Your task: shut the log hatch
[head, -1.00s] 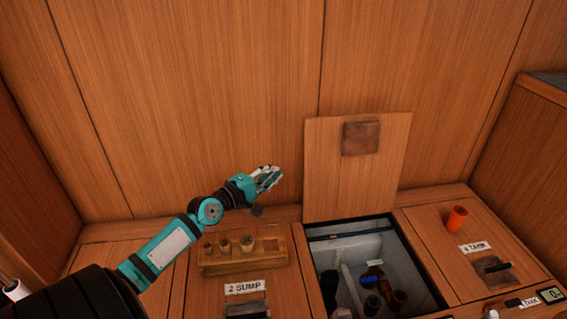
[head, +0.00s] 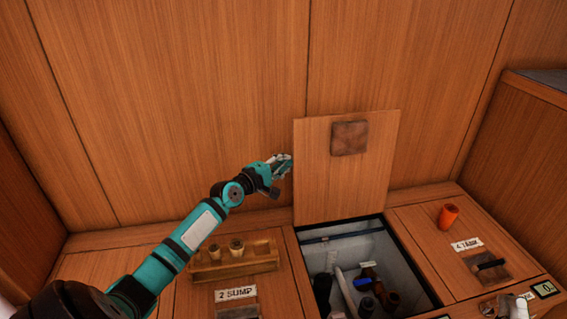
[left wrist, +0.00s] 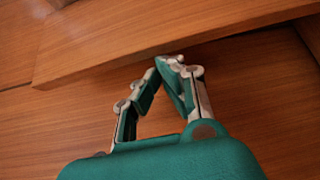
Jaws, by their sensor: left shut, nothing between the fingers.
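The open hatch lid (head: 342,190) is a wooden panel with a dark square patch (head: 349,138). It stands upright near the back wall, above the open compartment (head: 385,250). No log label is readable; I take this open hatch as the log hatch. My left gripper (head: 286,162) is shut and empty beside the lid's left edge, about halfway up; whether it touches cannot be told. In the left wrist view its fingertips (left wrist: 172,62) meet close to the edge of a wooden panel (left wrist: 150,45). My right gripper is not in view.
The compartment holds pipes and dark fittings. A wooden rack (head: 235,262) with plugs stands on the left, behind the "2 SUMP" label (head: 236,293). An orange cup (head: 448,216) stands on the right near the "4 TANK" label (head: 467,244). A small display (head: 545,289) is at the front right.

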